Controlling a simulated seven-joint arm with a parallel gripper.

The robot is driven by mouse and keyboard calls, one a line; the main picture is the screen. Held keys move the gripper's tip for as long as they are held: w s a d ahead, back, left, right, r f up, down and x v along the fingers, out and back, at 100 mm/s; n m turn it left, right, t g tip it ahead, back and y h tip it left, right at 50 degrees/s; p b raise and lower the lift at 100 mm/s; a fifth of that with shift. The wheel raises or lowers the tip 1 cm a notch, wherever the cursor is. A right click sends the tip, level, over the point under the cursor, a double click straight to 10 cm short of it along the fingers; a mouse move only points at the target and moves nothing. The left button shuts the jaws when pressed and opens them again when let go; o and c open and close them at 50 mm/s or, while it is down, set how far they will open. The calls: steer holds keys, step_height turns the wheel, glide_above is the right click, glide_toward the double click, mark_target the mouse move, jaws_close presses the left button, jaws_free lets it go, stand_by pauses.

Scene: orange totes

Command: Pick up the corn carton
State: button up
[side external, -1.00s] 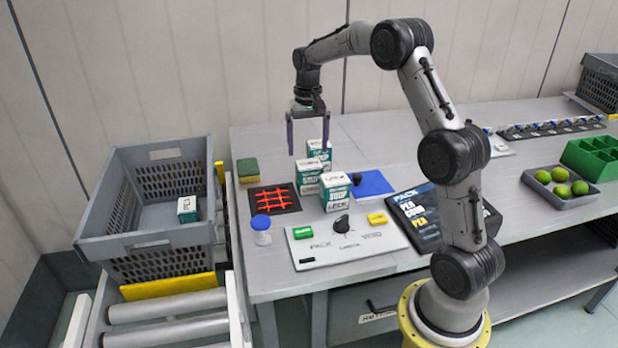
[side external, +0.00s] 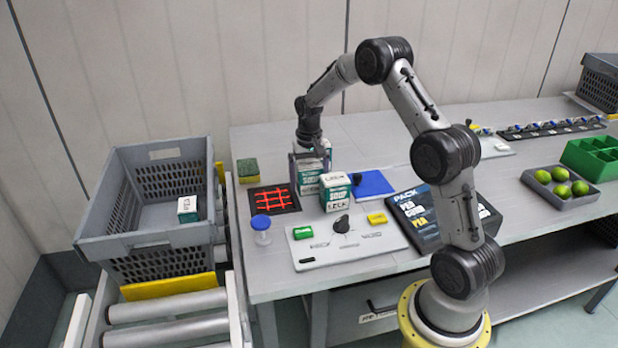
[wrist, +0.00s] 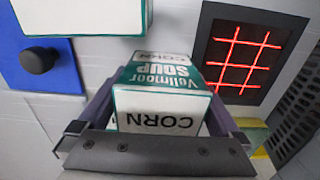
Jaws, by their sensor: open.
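The corn carton (wrist: 158,108), teal and white with "CORN" and "Vullmoor SOUP" printed upside down, is in the middle of the wrist view. My gripper (side external: 310,166) points down over a soup carton (side external: 307,183) on the bench, partly hidden by the gripper and the carton in front. In the wrist view, my open gripper (wrist: 160,104) has one finger on each side of the corn carton. I cannot tell whether either finger touches it. The carton rests on the bench, not visibly lifted.
A second carton (side external: 336,193) stands close in front, also at the wrist view's top left (wrist: 80,18). A blue pad with a black knob (wrist: 38,62) and a red grid on a dark plate (wrist: 238,58) flank the carton. A grey crate (side external: 150,240) holds a small box.

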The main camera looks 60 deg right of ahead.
steer(key=shift+c, duration=0.2)
steer(key=shift+r, duration=0.1)
steer(key=c, duration=1.4)
steer(key=shift+o, duration=0.2)
steer(key=shift+r, duration=0.15)
